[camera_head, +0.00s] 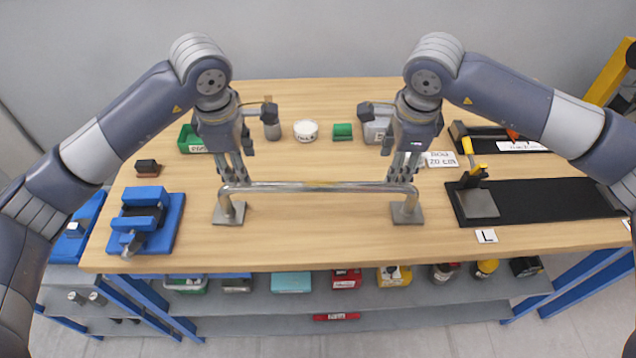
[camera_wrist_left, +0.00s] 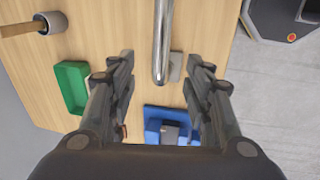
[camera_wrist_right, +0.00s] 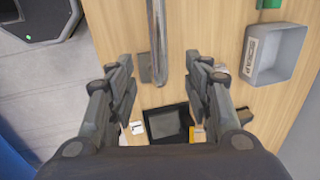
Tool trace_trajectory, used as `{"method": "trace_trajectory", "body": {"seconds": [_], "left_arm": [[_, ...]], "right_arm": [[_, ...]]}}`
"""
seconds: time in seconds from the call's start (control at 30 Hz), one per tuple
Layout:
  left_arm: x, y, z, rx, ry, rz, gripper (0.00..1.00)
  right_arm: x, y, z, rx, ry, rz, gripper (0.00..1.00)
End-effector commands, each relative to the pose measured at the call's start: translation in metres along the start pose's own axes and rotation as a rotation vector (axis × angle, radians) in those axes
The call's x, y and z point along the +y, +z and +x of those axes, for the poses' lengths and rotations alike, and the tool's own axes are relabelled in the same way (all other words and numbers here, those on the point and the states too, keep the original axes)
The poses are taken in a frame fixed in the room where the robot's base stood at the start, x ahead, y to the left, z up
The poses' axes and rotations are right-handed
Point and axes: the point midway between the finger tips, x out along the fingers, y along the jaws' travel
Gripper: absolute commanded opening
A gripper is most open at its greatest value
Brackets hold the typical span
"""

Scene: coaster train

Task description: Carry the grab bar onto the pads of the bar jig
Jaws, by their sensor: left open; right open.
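The grab bar (camera_head: 318,187) is a shiny metal rail with a bent leg and a square foot plate at each end. It stands upright on the wooden table's front half. My left gripper (camera_head: 237,178) is open over its left end. In the left wrist view the bar (camera_wrist_left: 161,45) lies between the spread fingers. My right gripper (camera_head: 402,177) is open over the right end, and the bar (camera_wrist_right: 158,40) shows between its fingers too. Neither grips it. A black board (camera_head: 545,199) with a grey block and yellow-handled clamp, at the right, appears to be the bar jig.
A blue vise (camera_head: 146,222) stands at the left front. A white round tub (camera_head: 306,131), a green block (camera_head: 342,132) and a grey bin (camera_head: 376,131) stand behind the bar. An "L" card (camera_head: 486,236) lies before the black board. The table between bar and board is mostly clear.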

Motion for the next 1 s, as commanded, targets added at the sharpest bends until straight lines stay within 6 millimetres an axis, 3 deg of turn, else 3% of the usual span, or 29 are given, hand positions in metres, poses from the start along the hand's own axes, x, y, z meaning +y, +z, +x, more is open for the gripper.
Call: {"method": "trace_trajectory", "body": {"seconds": [0.37,0.8,1.0], "left_arm": [[-0.001,0.001,0.01,-0.003,-0.005,-0.002,0.46],[-0.002,0.001,0.084,-0.004,-0.006,-0.001,0.46],[-0.001,0.001,0.104,-0.003,-0.003,-0.003,0.46]], "right_arm": [[0.0,0.0,0.01,-0.001,0.003,0.003,0.46],[0.001,0.0,0.084,-0.001,0.004,0.003,0.46],[0.0,0.001,0.104,-0.002,0.002,0.004,0.46]]}}
